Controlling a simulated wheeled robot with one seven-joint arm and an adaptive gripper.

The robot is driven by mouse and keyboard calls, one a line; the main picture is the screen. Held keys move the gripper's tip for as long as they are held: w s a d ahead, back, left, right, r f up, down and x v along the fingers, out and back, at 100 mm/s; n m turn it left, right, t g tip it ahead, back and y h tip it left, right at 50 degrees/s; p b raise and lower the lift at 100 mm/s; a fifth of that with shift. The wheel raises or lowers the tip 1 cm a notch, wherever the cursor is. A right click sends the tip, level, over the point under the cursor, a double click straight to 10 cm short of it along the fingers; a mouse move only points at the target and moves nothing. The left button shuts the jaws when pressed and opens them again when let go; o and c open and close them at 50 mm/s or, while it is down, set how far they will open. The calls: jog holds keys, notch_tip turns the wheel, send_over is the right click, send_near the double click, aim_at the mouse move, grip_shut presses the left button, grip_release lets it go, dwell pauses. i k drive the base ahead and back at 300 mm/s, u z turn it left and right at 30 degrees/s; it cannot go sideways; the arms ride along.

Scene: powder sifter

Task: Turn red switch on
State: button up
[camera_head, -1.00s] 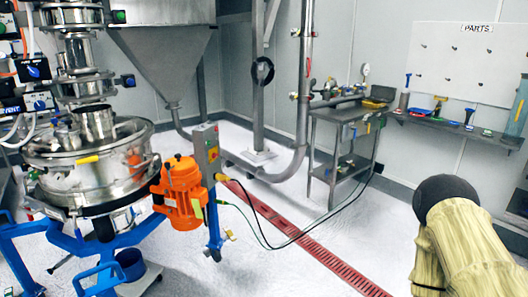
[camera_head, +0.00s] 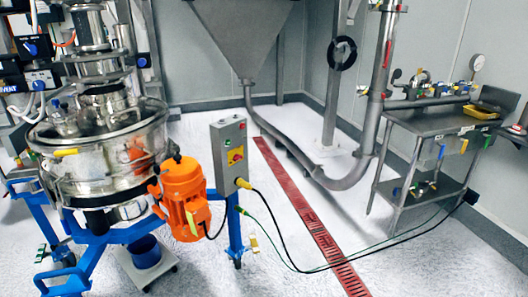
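A grey control box (camera_head: 225,165) stands on a blue post in the middle-left of the head view, right beside the orange motor of the sifter. A small yellow plate with a red switch (camera_head: 236,155) is on its front face. The switch is too small to tell its position. Black and green cables leave the box low on its right side. My gripper is not in view, and no part of my arm shows.
The steel sifter (camera_head: 100,165) on its blue frame (camera_head: 95,245) stands at the left, with the orange motor (camera_head: 184,200) beside it. Cables cross the floor and red drain grate (camera_head: 312,222). A steel side table (camera_head: 415,125) is at the right. The pale floor in front is largely open.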

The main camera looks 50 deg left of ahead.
aim_at(236, 157)
jog(key=u, duration=0.45)
jog(key=i, duration=0.95)
jog(key=u, duration=1.45)
jog(key=i, duration=0.5)
jog(key=u, duration=0.45)
